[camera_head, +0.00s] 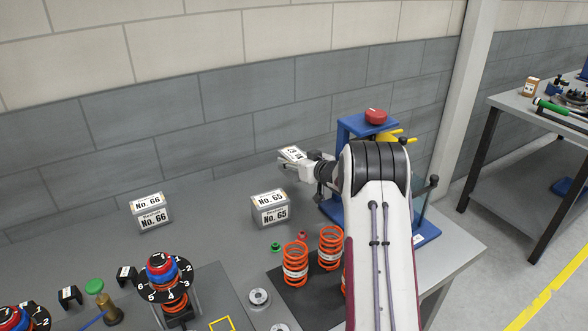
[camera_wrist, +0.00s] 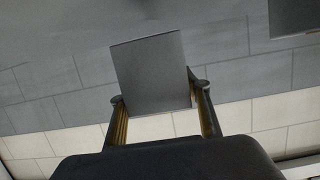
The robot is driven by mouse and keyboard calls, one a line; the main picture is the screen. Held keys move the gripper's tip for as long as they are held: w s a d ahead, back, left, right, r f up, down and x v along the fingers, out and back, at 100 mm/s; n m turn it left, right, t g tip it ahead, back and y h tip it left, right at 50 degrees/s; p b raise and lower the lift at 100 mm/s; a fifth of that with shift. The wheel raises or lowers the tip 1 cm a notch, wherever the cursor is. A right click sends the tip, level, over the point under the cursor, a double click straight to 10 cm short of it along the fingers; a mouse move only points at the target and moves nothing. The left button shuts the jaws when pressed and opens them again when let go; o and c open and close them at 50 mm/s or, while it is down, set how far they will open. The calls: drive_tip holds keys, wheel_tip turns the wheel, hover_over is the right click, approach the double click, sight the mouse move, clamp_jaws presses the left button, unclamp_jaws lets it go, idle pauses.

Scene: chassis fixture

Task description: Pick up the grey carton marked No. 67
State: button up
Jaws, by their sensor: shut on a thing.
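My gripper (camera_head: 285,168) is at the back of the grey table, left of the blue press, and is shut on a small grey carton (camera_head: 292,154) with a white label. The label is too small and tilted to read its number surely. In the wrist view the plain grey face of this carton (camera_wrist: 150,70) sits between the two fingers of my gripper (camera_wrist: 158,93). In the head view the carton appears behind and above the carton marked No. 65, apart from it. Part of it is hidden by the gripper.
Grey cartons No. 65 (camera_head: 271,208) and No. 66 (camera_head: 151,212) stand on the table. Orange springs (camera_head: 296,263) stand in front, on a dark mat. The blue press (camera_head: 350,125) with a red knob is beside my arm. Table between the cartons is clear.

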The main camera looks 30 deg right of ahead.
sight(294, 154)
wheel_tip(294, 154, up, 23)
idle(0.6)
